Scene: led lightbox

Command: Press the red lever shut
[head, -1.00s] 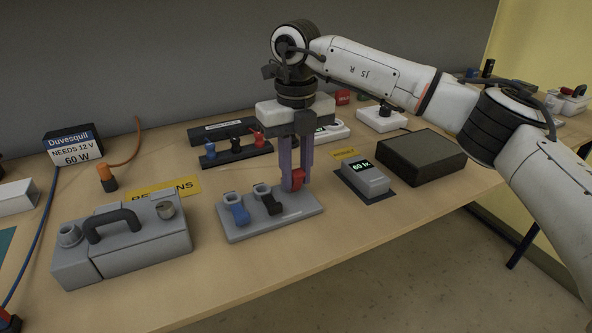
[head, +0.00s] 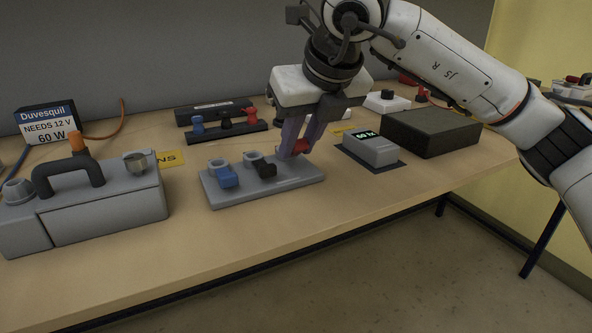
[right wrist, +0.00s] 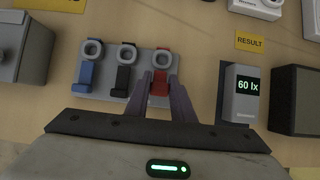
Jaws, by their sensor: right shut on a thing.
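A grey block (head: 235,196) on the table carries a blue lever (head: 224,177), a black lever (head: 263,167) and a red lever (head: 302,147) in a row. The red one is at the right end. My right gripper (head: 291,152) is tilted over the block, its purple fingers shut on the red lever and partly hiding it. In the right wrist view the red lever (right wrist: 161,74) shows between the fingertips (right wrist: 161,88), below its grey ring. How far down the lever sits is hard to tell. My left gripper is not in view.
A meter (head: 371,149) reading "60 lx" stands right of the block, beside a dark box (head: 430,132). A grey case with a handle (head: 110,215) stands at the left. A terminal strip (head: 226,133) lies behind. The table front is clear.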

